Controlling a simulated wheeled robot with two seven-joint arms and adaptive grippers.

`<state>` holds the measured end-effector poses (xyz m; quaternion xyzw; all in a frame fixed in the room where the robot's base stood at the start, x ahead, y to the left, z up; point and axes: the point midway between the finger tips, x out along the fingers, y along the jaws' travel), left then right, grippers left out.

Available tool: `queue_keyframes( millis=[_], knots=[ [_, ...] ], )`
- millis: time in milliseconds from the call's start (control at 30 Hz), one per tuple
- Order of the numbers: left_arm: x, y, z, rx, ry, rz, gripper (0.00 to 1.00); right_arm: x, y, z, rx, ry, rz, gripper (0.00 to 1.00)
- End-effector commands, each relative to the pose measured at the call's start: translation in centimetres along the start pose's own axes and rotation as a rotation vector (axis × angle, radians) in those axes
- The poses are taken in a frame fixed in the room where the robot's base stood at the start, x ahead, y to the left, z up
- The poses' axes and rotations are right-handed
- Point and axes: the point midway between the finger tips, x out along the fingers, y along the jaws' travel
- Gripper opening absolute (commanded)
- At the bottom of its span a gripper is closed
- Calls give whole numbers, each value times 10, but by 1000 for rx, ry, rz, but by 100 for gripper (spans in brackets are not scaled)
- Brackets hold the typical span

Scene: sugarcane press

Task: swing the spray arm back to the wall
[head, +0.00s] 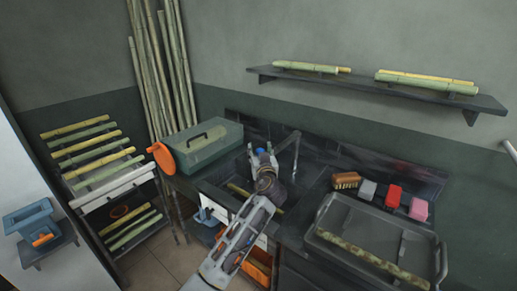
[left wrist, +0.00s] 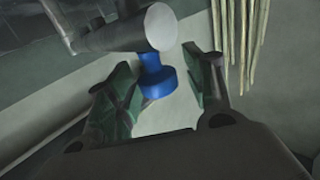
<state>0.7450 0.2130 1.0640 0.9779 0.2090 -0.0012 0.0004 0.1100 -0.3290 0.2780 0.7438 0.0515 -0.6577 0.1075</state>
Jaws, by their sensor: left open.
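The spray arm (head: 290,139) is a grey pipe above the sink area at the back of the counter, with a blue nozzle (head: 260,151). In the left wrist view the grey pipe (left wrist: 112,36) comes in from the left and ends in a round pale face, and the blue nozzle (left wrist: 154,76) hangs under it. My left gripper (head: 263,155) is open, with its fingers on either side of the blue nozzle. In the left wrist view, gaps show between the nozzle and the fingers (left wrist: 165,80). My right gripper is not in view.
A grey tray (head: 330,214) with a cane piece, a brown brush (head: 346,180) and several coloured blocks lie to the right. Tall canes (head: 165,75) lean in the corner.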

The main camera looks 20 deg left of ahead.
Motion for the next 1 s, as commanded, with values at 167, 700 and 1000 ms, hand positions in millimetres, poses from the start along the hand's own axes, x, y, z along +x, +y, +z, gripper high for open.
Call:
queue_keyframes(
  millis=[167,700,1000],
  knots=[
    [-1,1,0,0,0,0,52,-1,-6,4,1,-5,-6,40],
    [-1,1,0,0,0,0,13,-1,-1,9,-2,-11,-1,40],
    [-1,0,0,0,0,0,0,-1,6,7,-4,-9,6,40]
  ],
)
